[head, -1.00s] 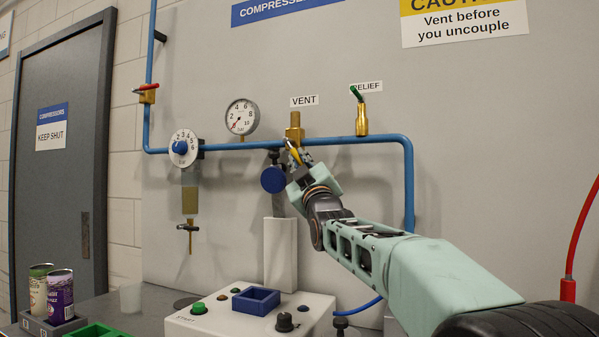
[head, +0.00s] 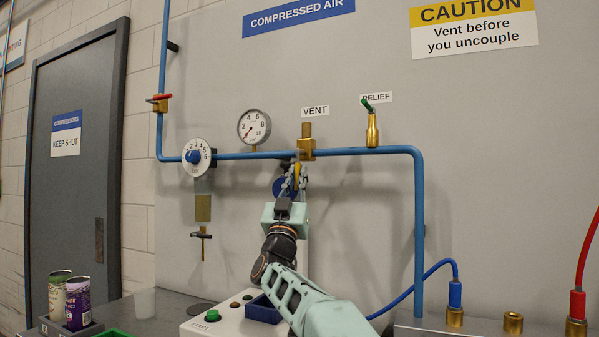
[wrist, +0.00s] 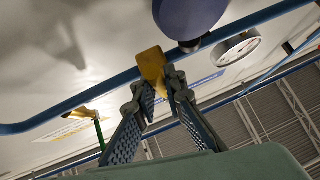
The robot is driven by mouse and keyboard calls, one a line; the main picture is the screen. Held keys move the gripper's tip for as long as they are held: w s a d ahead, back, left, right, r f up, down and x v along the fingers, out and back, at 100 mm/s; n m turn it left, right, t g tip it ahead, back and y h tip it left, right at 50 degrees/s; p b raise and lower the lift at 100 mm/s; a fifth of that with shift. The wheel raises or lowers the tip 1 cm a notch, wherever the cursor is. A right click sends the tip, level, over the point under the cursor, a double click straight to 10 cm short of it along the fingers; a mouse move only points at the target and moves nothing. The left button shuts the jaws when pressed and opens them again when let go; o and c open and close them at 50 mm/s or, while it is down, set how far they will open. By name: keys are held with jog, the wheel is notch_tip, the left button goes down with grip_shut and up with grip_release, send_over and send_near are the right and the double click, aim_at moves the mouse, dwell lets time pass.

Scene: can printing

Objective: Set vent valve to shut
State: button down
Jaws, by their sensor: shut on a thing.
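The vent valve (head: 306,142) is a brass fitting on the blue pipe, below the VENT label. Its yellow lever (head: 297,174) points down from the pipe, nearly upright in the head view. My gripper (head: 294,180) is shut on this lever, reaching up from below. In the wrist view the yellow lever (wrist: 153,66) shows at the fingertips of my gripper (wrist: 160,94), just under the pipe. The fingers hide part of the lever.
A dark blue round knob (head: 284,187) sits close behind my gripper. The relief valve (head: 372,130) with a green lever stands to the right. The regulator dial (head: 194,157) and pressure gauge (head: 254,127) are to the left. A white control box (head: 215,318) stands below.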

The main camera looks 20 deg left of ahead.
jog(key=shift+s+r, duration=0.1)
jog(key=shift+r, duration=0.1)
jog(key=c, duration=2)
grip_release()
jog(key=shift+f, duration=0.1)
jog(key=shift+f, duration=0.1)
jog(key=shift+v, duration=5.9)
jog(key=shift+a, duration=0.1)
